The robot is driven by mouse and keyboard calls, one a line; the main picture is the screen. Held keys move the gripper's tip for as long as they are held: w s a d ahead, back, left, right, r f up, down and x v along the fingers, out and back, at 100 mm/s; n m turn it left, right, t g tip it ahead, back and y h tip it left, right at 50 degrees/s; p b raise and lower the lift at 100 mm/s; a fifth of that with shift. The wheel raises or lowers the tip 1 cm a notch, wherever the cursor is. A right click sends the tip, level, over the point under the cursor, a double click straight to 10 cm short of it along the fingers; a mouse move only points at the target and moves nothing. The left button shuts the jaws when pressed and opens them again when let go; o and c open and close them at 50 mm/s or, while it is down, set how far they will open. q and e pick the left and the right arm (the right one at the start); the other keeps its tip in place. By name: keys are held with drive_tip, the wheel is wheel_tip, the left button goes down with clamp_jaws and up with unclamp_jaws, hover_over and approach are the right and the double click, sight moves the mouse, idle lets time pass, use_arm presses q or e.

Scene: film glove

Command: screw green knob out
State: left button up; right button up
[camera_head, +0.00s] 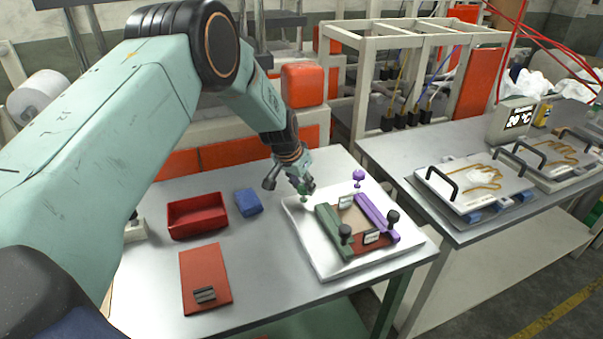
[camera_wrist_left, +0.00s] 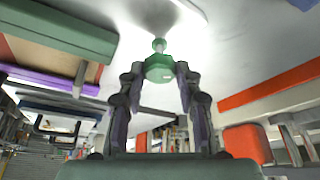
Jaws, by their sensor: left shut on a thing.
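The green knob (camera_wrist_left: 159,68) sits between the fingertips of my left gripper (camera_wrist_left: 155,85) in the left wrist view, with its pale stem pointing at the white plate. In the head view the left gripper (camera_head: 300,183) is at the back left corner of the white plate (camera_head: 323,265), shut on the green knob (camera_head: 303,198). Whether the stem is still in the plate I cannot tell. A green bar (camera_head: 334,232) and a purple bar (camera_head: 377,217) lie on the plate. A purple knob (camera_head: 358,175) stands upright at the plate's back edge. My right gripper is not in view.
A red tray (camera_head: 197,226), a blue block (camera_head: 249,202) and a red board (camera_head: 205,275) lie on the table left of the plate. A second table with a glove plate (camera_head: 478,180) is at right.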

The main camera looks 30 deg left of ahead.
use_arm(q)
drive_tip(key=n+p, duration=0.1)
drive_tip(key=p, duration=0.1)
drive_tip(key=n+y+p, duration=0.1)
drive_tip(key=n+p, duration=0.2)
drive_tip(key=shift+w+d+r+p, duration=0.1)
drive_tip(key=shift+d+r+p, duration=0.05)
drive_tip(key=shift+r+p, duration=0.15)
drive_tip(key=shift+f+n+y+p, duration=0.1)
drive_tip(key=shift+n+y+p, duration=0.35)
drive_tip(key=shift+n+y, duration=0.05)
drive_tip(key=shift+w+f+n, duration=0.1)
drive_tip(key=shift+n, duration=0.6)
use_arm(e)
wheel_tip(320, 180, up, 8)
use_arm(q)
drive_tip(key=shift+d+f+n+y+b, duration=0.15)
drive_tip(key=shift+n+y+b, duration=0.45)
drive_tip(key=shift+n, duration=0.4)
drive_tip(key=shift+n+g+b, duration=0.5)
drive_tip(key=shift+n+b, duration=0.4)
drive_tip(key=shift+b, duration=0.2)
drive_tip(key=shift+n+y+b, duration=0.4)
drive_tip(key=shift+n+b, duration=0.3)
drive_tip(key=shift+b, duration=0.05)
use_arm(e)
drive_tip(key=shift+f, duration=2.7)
